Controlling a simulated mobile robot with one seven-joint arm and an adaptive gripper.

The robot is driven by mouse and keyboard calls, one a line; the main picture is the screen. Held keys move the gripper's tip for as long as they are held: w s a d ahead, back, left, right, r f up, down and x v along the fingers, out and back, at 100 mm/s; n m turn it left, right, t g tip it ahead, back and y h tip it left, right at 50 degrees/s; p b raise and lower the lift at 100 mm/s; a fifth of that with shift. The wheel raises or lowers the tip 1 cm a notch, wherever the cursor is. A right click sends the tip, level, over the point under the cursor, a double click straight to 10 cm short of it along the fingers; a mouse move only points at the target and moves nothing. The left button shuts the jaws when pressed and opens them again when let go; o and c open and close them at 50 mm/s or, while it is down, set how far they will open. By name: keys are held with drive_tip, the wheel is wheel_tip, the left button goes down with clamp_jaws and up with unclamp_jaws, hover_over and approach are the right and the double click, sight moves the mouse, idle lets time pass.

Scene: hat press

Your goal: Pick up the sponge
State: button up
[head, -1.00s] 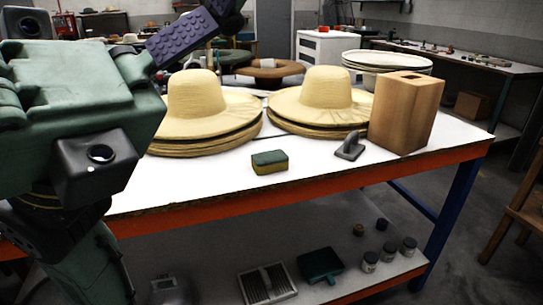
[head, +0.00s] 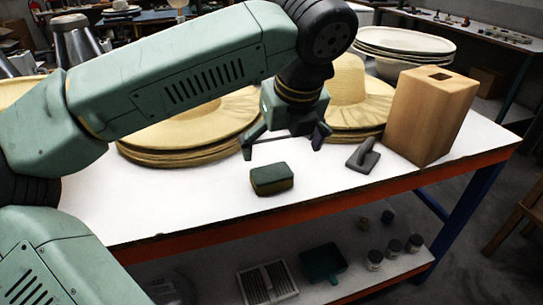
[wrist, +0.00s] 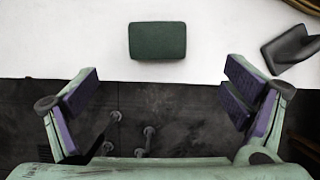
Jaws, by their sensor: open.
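The sponge (head: 272,179) is a small block with a dark green top and a yellowish lower side. It lies flat on the white tabletop near the front edge. In the wrist view the sponge (wrist: 157,40) shows its green top, ahead of and between the fingers. My gripper (head: 286,146) is above the table, behind the sponge in the head view, and apart from it. In the wrist view my gripper (wrist: 160,103) has its purple-padded fingers wide apart with nothing between them.
A grey handled tool (head: 363,156) lies right of the sponge. A wooden block (head: 428,115) stands further right. Stacked straw hats (head: 190,140) sit behind. The white table (head: 200,205) is clear around the sponge. A lower shelf holds a green dustpan (head: 322,262) and several small jars.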

drive_tip(key=w, duration=0.2)
hover_over(272, 173)
drive_tip(key=s, duration=0.2)
drive_tip(key=f, duration=0.3)
drive_tip(key=f+p, duration=0.1)
drive_tip(key=f, duration=0.1)
drive_tip(key=shift+w+d, duration=0.25)
drive_tip(key=shift+p+x, duration=1)
drive_tip(key=shift+x, duration=1.65)
drive_tip(key=shift+s, duration=0.1)
drive_tip(key=shift+c, duration=0.4)
drive_tip(key=c, duration=0.7)
